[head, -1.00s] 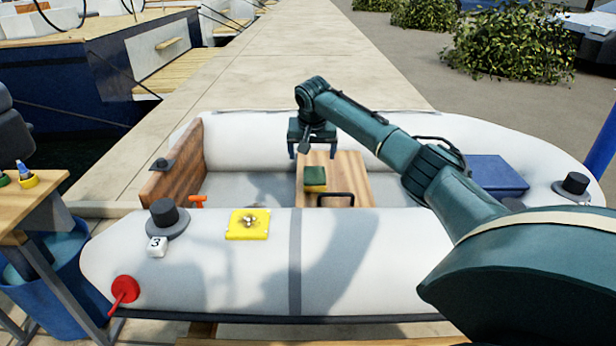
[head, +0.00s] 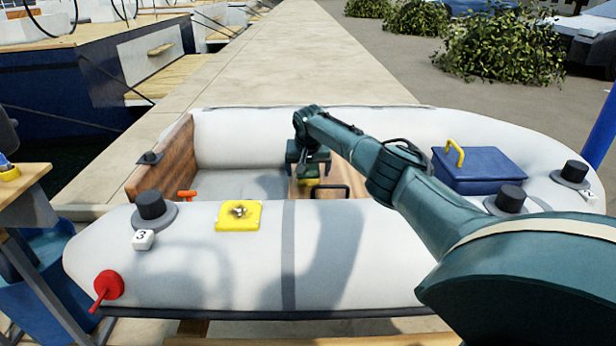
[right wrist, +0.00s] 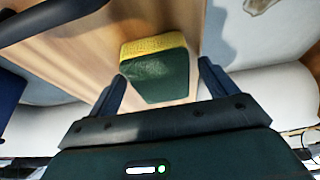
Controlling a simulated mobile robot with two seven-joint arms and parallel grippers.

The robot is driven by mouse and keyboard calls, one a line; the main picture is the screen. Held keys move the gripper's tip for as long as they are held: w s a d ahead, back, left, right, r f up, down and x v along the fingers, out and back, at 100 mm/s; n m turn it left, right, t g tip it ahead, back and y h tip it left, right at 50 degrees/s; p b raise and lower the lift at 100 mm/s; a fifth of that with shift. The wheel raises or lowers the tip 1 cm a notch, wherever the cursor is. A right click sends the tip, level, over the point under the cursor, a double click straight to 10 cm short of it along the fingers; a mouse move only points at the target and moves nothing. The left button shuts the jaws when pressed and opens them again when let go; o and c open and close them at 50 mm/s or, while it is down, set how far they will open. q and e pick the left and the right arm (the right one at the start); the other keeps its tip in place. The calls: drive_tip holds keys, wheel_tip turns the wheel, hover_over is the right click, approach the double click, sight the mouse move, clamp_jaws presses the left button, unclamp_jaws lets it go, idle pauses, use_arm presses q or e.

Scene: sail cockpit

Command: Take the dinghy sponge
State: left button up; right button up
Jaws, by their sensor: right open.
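The dinghy sponge (right wrist: 158,72) is a small block with a dark green top and a yellow layer. It lies on the wooden seat board (right wrist: 90,55) inside the dinghy. In the head view the sponge (head: 309,181) shows partly, below my right gripper (head: 308,172), which hides some of it. In the right wrist view my right gripper (right wrist: 163,85) is open, with one finger on each side of the sponge's near part. I cannot tell how far above it the fingertips are. My left gripper is not in view.
The dinghy's white tube (head: 340,255) runs along the near side. A black handle (head: 332,190) stands at the board's near edge. A blue box (head: 480,170) with a yellow handle lies to the right. A yellow plate (head: 239,215) sits on the near tube.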

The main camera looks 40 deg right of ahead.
sight(308, 170)
drive_tip(key=c, duration=1.1)
drive_tip(key=shift+o, duration=0.2)
wheel_tip(308, 170, up, 9)
drive_tip(key=p, duration=0.3)
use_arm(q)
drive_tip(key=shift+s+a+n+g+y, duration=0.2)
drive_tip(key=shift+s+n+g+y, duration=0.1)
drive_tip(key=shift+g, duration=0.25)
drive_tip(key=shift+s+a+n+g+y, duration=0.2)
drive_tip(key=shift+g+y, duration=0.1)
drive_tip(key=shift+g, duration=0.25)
use_arm(e)
drive_tip(key=shift+r, duration=0.55)
drive_tip(key=shift+o, duration=1.4)
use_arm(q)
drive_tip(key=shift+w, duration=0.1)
use_arm(e)
drive_tip(key=shift+c, duration=1.1)
